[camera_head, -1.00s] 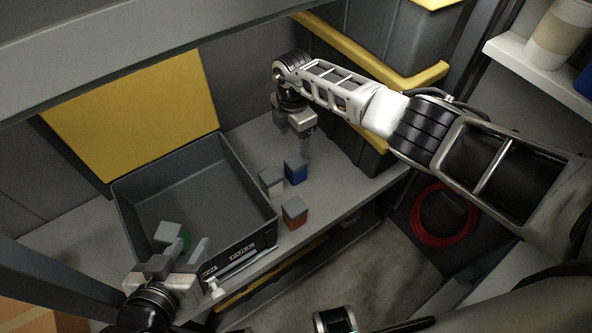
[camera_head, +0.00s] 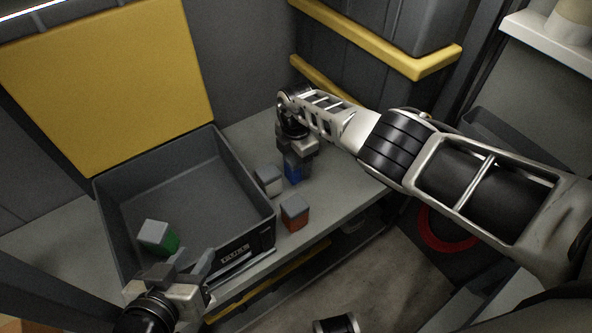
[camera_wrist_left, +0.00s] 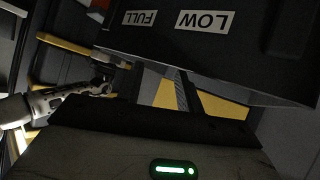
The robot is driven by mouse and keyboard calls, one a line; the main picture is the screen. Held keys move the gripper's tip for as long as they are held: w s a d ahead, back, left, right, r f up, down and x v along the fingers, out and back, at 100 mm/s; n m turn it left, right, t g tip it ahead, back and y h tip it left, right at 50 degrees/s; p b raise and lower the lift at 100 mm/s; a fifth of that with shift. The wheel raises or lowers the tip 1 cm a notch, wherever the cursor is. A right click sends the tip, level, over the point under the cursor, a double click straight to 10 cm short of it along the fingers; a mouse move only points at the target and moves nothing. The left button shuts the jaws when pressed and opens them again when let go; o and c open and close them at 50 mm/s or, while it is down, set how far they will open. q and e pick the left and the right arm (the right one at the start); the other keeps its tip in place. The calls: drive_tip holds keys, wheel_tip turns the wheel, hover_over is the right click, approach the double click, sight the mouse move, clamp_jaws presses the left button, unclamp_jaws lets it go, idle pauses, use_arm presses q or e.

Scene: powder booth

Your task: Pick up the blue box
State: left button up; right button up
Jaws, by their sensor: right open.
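The blue box (camera_head: 292,174) stands on the grey table, right of the bin, partly hidden under my right gripper. My right gripper (camera_head: 296,168) points down with its open fingers at the blue box; whether they touch it cannot be told. My left gripper (camera_head: 190,267) is open and empty at the near wall of the bin. Its two fingers show apart in the left wrist view (camera_wrist_left: 160,90), below the bin wall.
A white-grey box (camera_head: 267,181) stands close left of the blue box. An orange box (camera_head: 294,213) stands nearer the table's front edge. The grey bin (camera_head: 266,228) holds a green box (camera_head: 168,243). A yellow panel (camera_head: 110,80) is behind.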

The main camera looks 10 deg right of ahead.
drive_tip(key=c, duration=1.1)
drive_tip(key=shift+r, duration=0.1)
